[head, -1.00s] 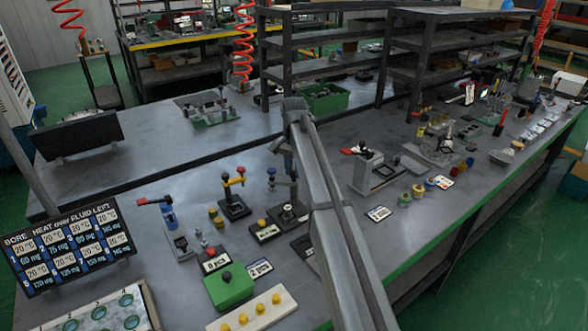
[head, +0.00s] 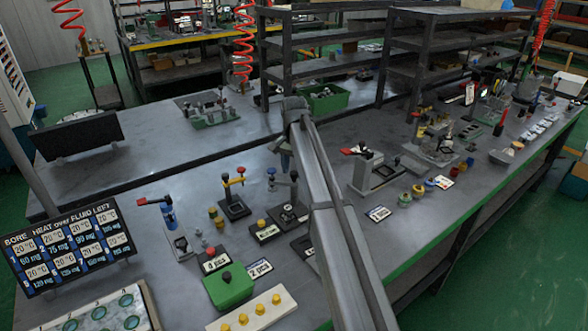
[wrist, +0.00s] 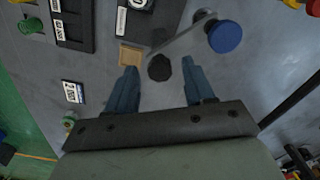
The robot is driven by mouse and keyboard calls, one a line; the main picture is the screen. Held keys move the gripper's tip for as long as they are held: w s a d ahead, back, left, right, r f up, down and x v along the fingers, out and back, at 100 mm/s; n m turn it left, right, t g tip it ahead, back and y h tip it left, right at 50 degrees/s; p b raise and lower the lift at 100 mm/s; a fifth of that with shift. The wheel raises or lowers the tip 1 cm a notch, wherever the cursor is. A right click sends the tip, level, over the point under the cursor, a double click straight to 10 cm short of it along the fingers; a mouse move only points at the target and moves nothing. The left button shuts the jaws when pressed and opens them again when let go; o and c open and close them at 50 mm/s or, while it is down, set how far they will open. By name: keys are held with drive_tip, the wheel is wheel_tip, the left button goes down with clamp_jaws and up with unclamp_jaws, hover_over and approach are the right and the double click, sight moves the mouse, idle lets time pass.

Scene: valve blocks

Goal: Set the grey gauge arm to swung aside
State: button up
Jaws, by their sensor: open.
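The grey gauge arm (wrist: 180,38) shows in the wrist view as a thin bar with a large blue knob (wrist: 225,36) near one end. A black round knob (wrist: 159,67) lies near its other end; whether they join is unclear. In the head view I take the small grey piece with a blue top (head: 271,172), on a dark base, to be the same fixture, partly behind my arm. My gripper (wrist: 160,72) is open, with its blue fingers on either side of the black knob in the picture. The height gap is unclear. In the head view my gripper (head: 285,158) hangs just above this fixture.
A yellow-armed fixture (head: 233,187) stands close on the left. A red-handled valve (head: 365,168) stands to the right. A green block (head: 228,287) and a strip with yellow knobs (head: 252,310) lie in front.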

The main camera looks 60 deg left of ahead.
wheel_tip(320, 180, up, 14)
drive_tip(key=shift+f, duration=0.2)
idle(0.8)
